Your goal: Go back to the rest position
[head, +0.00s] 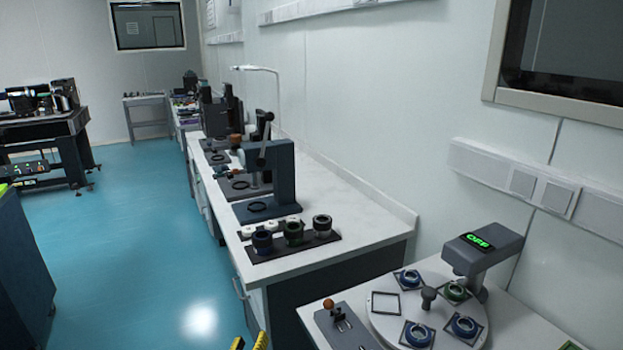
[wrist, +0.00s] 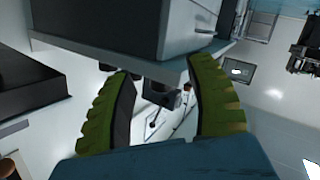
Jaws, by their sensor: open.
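My gripper (wrist: 163,85) shows in the wrist view as two olive-green ribbed fingers with a clear gap between them. It is open, with nothing held between the fingers. In the head view, two yellow fingertips of my gripper (head: 250,341) show at the bottom edge, left of the round-plate station and in front of the long bench. The rest of my arm is out of that view.
A white bench (head: 335,193) runs along the wall, with holders, ring parts (head: 293,231) and press-like stands (head: 268,177). A round plate (head: 388,331) with several blue and green rings sits under a head reading "OFF". Blue floor (head: 140,230) is open at left.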

